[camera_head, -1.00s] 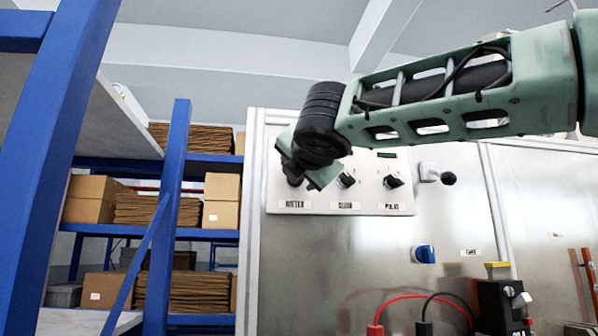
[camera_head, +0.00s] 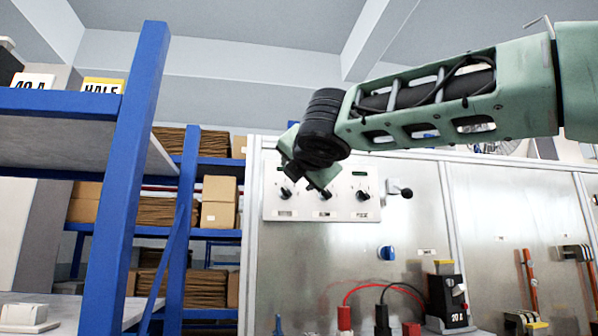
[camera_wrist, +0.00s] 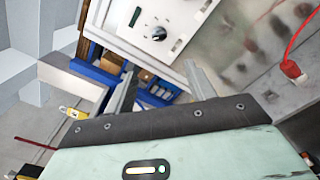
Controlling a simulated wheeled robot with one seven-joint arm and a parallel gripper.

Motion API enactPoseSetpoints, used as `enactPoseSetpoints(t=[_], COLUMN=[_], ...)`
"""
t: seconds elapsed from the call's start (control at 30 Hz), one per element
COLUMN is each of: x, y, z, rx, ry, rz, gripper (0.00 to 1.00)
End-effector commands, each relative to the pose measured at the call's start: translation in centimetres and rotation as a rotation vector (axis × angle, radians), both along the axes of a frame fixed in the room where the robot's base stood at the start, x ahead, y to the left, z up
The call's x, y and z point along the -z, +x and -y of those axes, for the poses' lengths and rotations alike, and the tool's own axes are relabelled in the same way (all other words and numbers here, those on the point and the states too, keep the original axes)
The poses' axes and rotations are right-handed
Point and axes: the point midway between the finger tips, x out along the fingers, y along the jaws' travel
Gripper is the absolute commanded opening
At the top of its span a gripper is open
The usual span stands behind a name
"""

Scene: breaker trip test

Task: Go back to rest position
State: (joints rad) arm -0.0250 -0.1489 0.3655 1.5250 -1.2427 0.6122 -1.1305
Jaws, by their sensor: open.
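My arm reaches in from the right in the head view, with its black wrist joint (camera_head: 322,125) in front of the upper left of the test panel (camera_head: 300,240). My gripper (camera_wrist: 160,82) shows in the wrist view with its two fingers apart and nothing between them. Its fingertips cannot be made out in the head view. The control plate (camera_head: 345,208) with several black knobs is behind the wrist; it also shows beyond the fingers in the wrist view (camera_wrist: 165,20). The black breaker (camera_head: 450,297) stands at the panel's lower right, near red and black leads (camera_head: 365,287).
A blue-framed rack (camera_head: 125,200) stands close on the left. Shelves of cardboard boxes (camera_head: 219,200) are behind it. A blue knob (camera_head: 387,253) is on the panel. Orange-handled tools (camera_head: 531,280) hang at the right.

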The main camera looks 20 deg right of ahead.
Motion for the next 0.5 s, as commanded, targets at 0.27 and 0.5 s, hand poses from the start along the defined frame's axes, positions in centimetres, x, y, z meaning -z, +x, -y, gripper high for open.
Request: enactPoseSetpoints(t=[0.27,0.5], x=[0.0,2.3], y=[0.0,0.2], z=[0.0,-0.9], rx=[0.0,-0.017], ry=[0.0,0.059], rz=[0.0,-0.045], gripper=[0.55,0.55])
